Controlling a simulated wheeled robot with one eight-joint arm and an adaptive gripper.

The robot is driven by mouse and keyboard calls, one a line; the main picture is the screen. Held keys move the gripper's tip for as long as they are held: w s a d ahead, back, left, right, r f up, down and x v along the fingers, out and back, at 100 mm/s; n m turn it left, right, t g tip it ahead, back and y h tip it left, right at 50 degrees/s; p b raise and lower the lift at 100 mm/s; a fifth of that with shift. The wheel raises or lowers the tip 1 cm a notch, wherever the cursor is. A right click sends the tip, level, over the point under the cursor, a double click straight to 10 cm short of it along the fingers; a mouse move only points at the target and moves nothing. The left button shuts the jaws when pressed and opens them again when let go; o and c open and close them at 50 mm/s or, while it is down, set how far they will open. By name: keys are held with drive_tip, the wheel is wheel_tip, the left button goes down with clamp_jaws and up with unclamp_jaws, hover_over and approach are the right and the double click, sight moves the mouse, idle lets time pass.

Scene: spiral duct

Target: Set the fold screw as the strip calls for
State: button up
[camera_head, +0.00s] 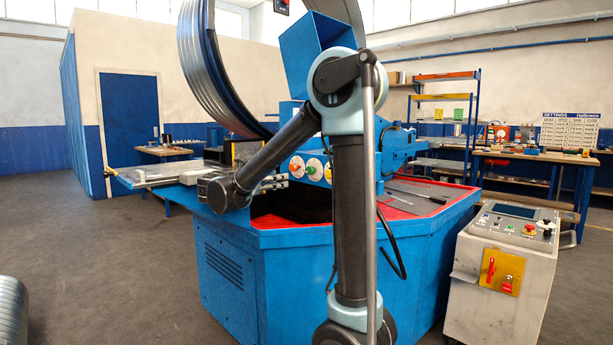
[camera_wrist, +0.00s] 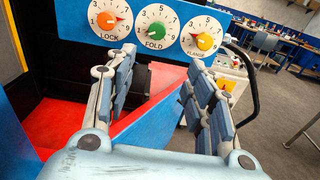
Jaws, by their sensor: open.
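The fold screw is the round white dial labelled FOLD (camera_wrist: 156,27), with a green knob, on the machine's blue panel. It sits between the LOCK dial (camera_wrist: 110,19) and the FLANGE dial (camera_wrist: 201,36), which have orange and yellow-orange knobs. I cannot read the FOLD setting surely. My gripper (camera_wrist: 162,66) is open and empty, its two fingers spread below and in front of the FOLD dial, not touching it. In the head view my gripper (camera_head: 272,184) is just left of the dials, and the green FOLD knob (camera_head: 311,170) shows. A flat metal strip (camera_head: 160,172) seems to lie on the feed table; any marking is unreadable.
The blue machine (camera_head: 235,270) has a red top (camera_head: 415,200) with tools on it. A grey control cabinet (camera_head: 497,275) stands to the right. A printed chart (camera_head: 570,131) hangs behind the workbench, too small to read. Floor at the left is mostly open, with a metal duct (camera_head: 12,315).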

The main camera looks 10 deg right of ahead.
approach(308, 171)
drive_tip(key=x, duration=0.9)
drive_tip(key=shift+d, duration=0.2)
idle(0.3)
drive_tip(key=c, duration=1.1)
